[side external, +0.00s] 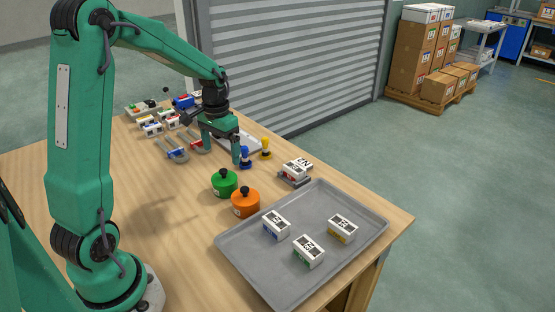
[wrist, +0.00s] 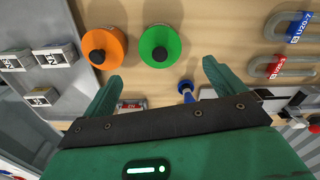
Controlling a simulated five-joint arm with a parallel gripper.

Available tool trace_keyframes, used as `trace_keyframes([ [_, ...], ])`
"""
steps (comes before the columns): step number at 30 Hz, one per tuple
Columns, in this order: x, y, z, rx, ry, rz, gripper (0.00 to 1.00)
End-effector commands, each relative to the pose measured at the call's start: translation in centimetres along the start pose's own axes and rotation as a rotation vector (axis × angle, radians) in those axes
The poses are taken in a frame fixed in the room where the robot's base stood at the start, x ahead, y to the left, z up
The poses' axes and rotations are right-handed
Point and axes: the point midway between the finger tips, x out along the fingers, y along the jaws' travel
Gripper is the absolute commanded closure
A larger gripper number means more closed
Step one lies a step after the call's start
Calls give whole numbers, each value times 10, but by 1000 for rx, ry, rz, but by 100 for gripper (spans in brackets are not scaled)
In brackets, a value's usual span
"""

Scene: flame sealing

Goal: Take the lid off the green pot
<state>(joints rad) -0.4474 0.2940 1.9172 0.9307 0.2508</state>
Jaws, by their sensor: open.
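The green pot (side external: 224,188) stands upright on the wooden table with its lid on. A black knob (side external: 229,174) sits on top of the lid. In the wrist view the green pot (wrist: 168,38) is seen from above, with the knob (wrist: 160,55) near its lower edge. My gripper (wrist: 162,72) is open, and nothing is between its fingers. In the side external view it hangs above the table, behind the pot and apart from it. In the wrist view the pot lies beyond the fingertips, roughly in line with the gap between them.
An orange pot (side external: 245,204) with a black knob stands close beside the green pot. A grey tray (side external: 268,277) holds three labelled boxes. Shackles (side external: 177,150) lie farther left.

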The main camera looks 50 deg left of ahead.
Motion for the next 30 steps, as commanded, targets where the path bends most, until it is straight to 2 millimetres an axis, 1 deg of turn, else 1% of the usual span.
trace_keyframes([
  [5,6,0,0,0,-2,0,5],
  [12,24,0,0,0,-1,0,5],
  [19,27,0,0,0,0,0,5],
  [22,32,0,0,0,-1,0,5],
  [26,44,0,1,0,-3,1,5],
  [30,60,0,1,0,-3,1,5],
])
